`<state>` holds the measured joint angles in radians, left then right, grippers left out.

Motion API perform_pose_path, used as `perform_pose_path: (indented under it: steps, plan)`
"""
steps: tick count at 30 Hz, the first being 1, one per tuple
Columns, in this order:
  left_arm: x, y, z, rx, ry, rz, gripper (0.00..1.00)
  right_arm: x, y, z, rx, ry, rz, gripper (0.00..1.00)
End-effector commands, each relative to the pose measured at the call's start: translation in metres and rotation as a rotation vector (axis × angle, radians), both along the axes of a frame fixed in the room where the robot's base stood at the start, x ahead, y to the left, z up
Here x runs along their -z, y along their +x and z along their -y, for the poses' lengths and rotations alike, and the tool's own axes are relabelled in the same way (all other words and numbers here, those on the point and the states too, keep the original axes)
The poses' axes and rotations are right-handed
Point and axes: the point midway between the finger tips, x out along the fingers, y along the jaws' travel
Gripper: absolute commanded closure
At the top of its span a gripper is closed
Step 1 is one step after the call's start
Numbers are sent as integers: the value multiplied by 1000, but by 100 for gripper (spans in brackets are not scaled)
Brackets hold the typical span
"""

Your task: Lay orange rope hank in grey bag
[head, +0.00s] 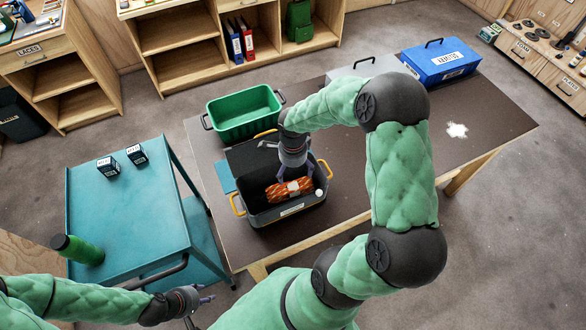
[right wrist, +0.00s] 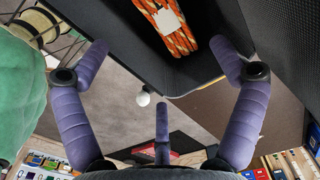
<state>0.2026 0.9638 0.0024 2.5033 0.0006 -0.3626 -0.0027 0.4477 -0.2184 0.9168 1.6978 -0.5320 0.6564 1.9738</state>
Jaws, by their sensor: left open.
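The orange rope hank (head: 288,190), with a white band round its middle, lies inside the dark grey bag (head: 290,213), which has yellow handles and stands open on the dark table. The hank also shows at the top of the right wrist view (right wrist: 178,38). My right gripper (head: 296,178) points down just over the hank; in the right wrist view its fingers (right wrist: 160,62) are spread with nothing between them. Whether a finger touches the hank I cannot tell. My left gripper (head: 205,302) is open and empty, low at the left, beside the teal cart.
A green crate (head: 244,116) stands behind the bag. A small white ball (head: 318,193) shows at the bag's right end. A blue box (head: 440,62) and a grey box are at the back right. The teal cart (head: 120,195) carries a green bottle (head: 78,250) and two small dark boxes.

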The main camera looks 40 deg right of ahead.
Motion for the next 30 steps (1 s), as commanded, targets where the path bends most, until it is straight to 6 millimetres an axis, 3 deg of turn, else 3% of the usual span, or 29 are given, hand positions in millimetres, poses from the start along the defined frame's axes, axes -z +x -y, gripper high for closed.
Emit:
perform_pose_path:
  steps: [11,30]
  plan:
    - [0,0,0,0,0,0,55,-4,0,0,0,0,-1,4]
    - [0,0,0,0,0,0,55,-109,1,0,0,0,2,4]
